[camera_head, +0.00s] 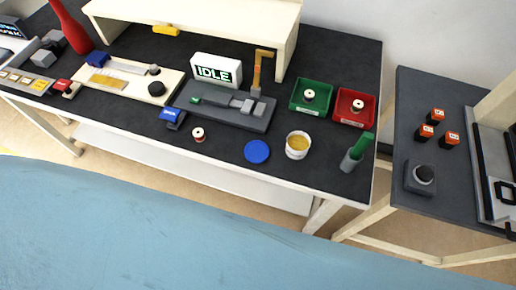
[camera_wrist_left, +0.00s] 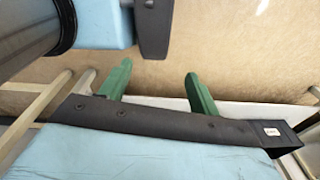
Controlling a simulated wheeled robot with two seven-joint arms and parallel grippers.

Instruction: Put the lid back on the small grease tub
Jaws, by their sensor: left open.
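The small grease tub (camera_head: 297,146) is a white round tub on the dark workbench, open at the top with yellow grease showing inside. A blue round disc, which looks like its lid (camera_head: 257,151), lies flat on the bench just left of the tub, apart from it. My left gripper (camera_wrist_left: 158,70) shows in the left wrist view, with its two green fingers spread and nothing between them. Neither gripper shows in the head view, so the left one is away from the tub and lid. My right gripper is not seen.
A red-and-white spool (camera_head: 198,134) stands left of the lid. A grey holder with a green handle (camera_head: 357,151) stands right of the tub. Behind are a green bin (camera_head: 298,105), a red bin (camera_head: 343,118) and a grey fixture (camera_head: 258,122). A second table (camera_head: 415,180) is at right.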

